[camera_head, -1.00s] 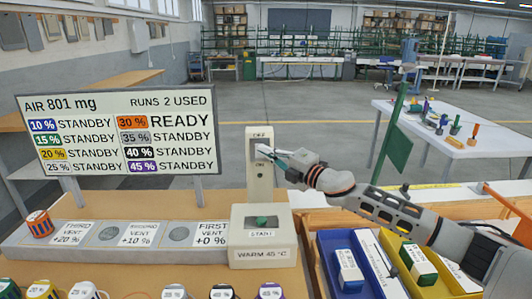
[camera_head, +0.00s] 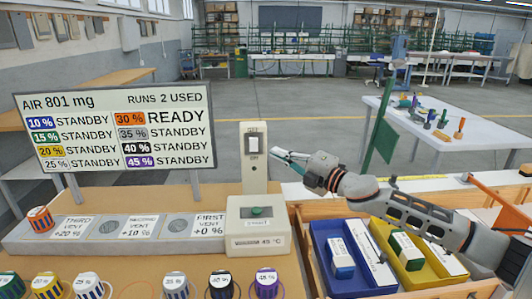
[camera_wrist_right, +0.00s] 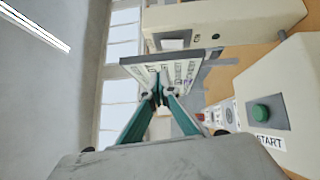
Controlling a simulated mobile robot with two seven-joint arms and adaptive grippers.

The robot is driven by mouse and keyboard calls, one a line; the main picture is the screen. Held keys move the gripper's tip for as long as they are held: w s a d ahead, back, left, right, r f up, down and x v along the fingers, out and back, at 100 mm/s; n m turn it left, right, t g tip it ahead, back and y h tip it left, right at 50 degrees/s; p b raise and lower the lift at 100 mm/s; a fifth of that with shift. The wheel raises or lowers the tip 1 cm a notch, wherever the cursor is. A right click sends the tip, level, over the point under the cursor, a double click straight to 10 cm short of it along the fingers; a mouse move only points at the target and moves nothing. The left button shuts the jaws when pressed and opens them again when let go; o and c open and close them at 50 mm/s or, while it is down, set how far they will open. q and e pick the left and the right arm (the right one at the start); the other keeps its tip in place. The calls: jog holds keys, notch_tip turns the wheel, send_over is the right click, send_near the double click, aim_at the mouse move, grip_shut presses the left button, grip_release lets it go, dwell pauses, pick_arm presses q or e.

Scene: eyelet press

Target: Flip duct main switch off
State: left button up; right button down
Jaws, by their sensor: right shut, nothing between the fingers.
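The main switch is a white rocker (camera_head: 254,145) in a dark frame on the upright cream post (camera_head: 255,179), with small labels above and below it. I cannot tell for sure which way the rocker is tipped. It also shows in the wrist view (camera_wrist_right: 174,42), on the cream post at the top. My right gripper (camera_head: 276,153) is just right of the post, apart from the switch. Its teal fingers are shut and empty, meeting at their tips in the wrist view (camera_wrist_right: 158,95). My left gripper is not in view.
A cream box with a green START button (camera_head: 257,211) stands in front of the post. A display board (camera_head: 117,128) stands left. A grey vent strip (camera_head: 130,228) carries an orange-striped pot (camera_head: 40,219). Several pots line the front. Blue (camera_head: 322,264) and yellow (camera_head: 432,276) trays lie right.

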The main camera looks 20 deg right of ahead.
jog(key=s, duration=0.1)
jog(key=s+d, duration=0.1)
jog(key=shift+s+r, duration=0.2)
jog(key=shift+s, duration=0.15)
dwell(0.4)
